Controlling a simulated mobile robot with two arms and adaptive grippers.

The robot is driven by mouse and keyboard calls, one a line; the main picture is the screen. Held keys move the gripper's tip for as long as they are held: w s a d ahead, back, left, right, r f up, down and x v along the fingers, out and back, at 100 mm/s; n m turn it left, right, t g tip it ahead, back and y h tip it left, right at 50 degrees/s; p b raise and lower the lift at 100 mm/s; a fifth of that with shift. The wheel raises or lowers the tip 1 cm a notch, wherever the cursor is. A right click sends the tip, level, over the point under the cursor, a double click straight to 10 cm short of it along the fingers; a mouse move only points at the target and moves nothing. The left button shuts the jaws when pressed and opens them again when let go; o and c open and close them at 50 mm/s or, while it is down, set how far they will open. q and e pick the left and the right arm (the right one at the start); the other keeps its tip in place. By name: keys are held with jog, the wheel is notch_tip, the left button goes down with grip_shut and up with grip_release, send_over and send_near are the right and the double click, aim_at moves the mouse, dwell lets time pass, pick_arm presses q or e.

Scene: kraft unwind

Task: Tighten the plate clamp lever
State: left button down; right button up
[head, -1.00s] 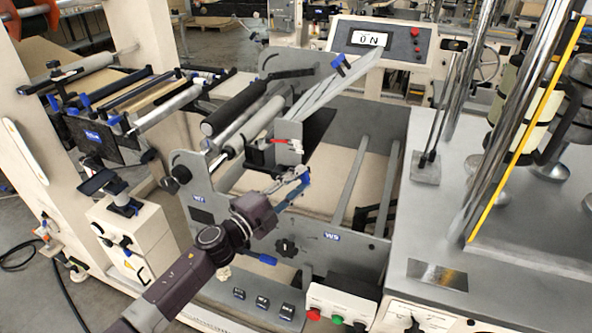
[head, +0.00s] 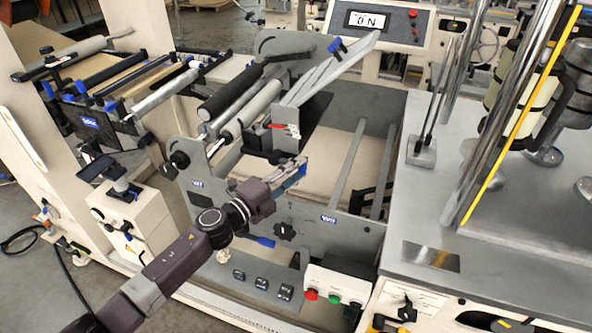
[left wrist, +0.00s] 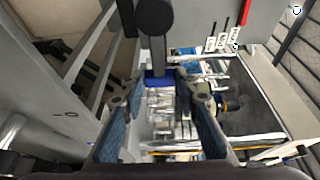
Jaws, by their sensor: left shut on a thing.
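My left gripper (head: 292,178) reaches in from the lower left to the grey side plate below the metal bracket (head: 288,140). In the left wrist view, its blue-padded fingers (left wrist: 158,85) are shut on the clamp lever (left wrist: 160,77), a dark lever with a blue end. In the head view, the gripper mostly hides this lever. Another blue-tipped handle (head: 262,241) shows just below my wrist, beside a black knob. My right gripper is not in view.
The bracket with a red-and-white part stands close above the gripper. Rollers (head: 232,95) lie behind it. A box with red and green buttons (head: 335,285) sits lower right, and a grey machine top (head: 500,240) is at the right.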

pick_arm(q)
jog(key=c, duration=1.5)
grip_release()
jog(key=shift+f, duration=0.2)
jog(key=shift+r, duration=0.1)
jog(key=v, duration=1.2)
